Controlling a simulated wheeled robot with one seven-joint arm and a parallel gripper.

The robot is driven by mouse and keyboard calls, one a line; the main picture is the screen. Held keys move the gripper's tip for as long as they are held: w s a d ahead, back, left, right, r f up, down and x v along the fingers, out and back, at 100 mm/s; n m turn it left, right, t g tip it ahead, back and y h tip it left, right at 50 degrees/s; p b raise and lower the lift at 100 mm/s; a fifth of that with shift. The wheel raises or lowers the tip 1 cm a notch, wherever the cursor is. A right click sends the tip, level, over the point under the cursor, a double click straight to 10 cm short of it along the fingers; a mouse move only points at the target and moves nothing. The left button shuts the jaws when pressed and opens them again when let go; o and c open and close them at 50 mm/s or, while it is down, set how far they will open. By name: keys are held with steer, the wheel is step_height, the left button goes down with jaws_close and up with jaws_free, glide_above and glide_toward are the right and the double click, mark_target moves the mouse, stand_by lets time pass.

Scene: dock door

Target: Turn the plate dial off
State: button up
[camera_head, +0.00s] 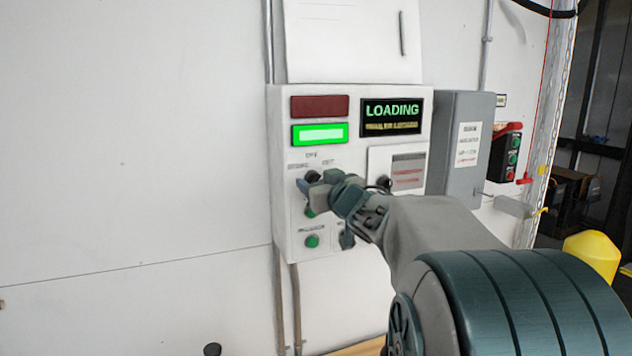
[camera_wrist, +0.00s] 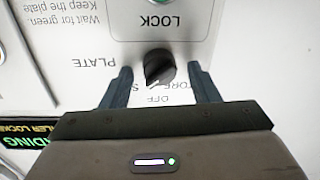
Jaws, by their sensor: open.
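The plate dial (camera_wrist: 158,68) is a black knob on the white control panel (camera_head: 279,170). In the wrist view, which shows the panel upside down, the word OFF is printed at its edge nearest my gripper and PLATE stands to its left. A pale mark on the knob points down and slightly left, near OFF; its exact setting is hard to tell. My gripper (camera_wrist: 160,70) is open, with one finger on each side of the dial and gaps visible between. In the head view my gripper (camera_head: 318,184) reaches the panel's left half and hides most of the dial.
Above the dial are a dark red lamp (camera_head: 319,106), a lit green lamp (camera_head: 320,134) and a LOADING display (camera_head: 391,117). A green LOCK button (camera_wrist: 163,4) is close to the dial. A grey box (camera_head: 459,150) adjoins the panel's right side. The wall at left is clear.

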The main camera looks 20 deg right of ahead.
steer(key=c, duration=1)
steer(key=shift+o, duration=0.2)
steer(key=shift+n, duration=0.3)
steer(key=shift+a+n+g+b, duration=0.15)
steer(key=shift+n+b, duration=0.4)
steer(key=shift+n, duration=1.65)
steer(key=shift+n+g+b, duration=0.15)
steer(key=shift+n+b, duration=0.35)
steer(key=shift+n, duration=1.7)
steer(key=o, duration=1)
steer(key=shift+c, duration=0.2)
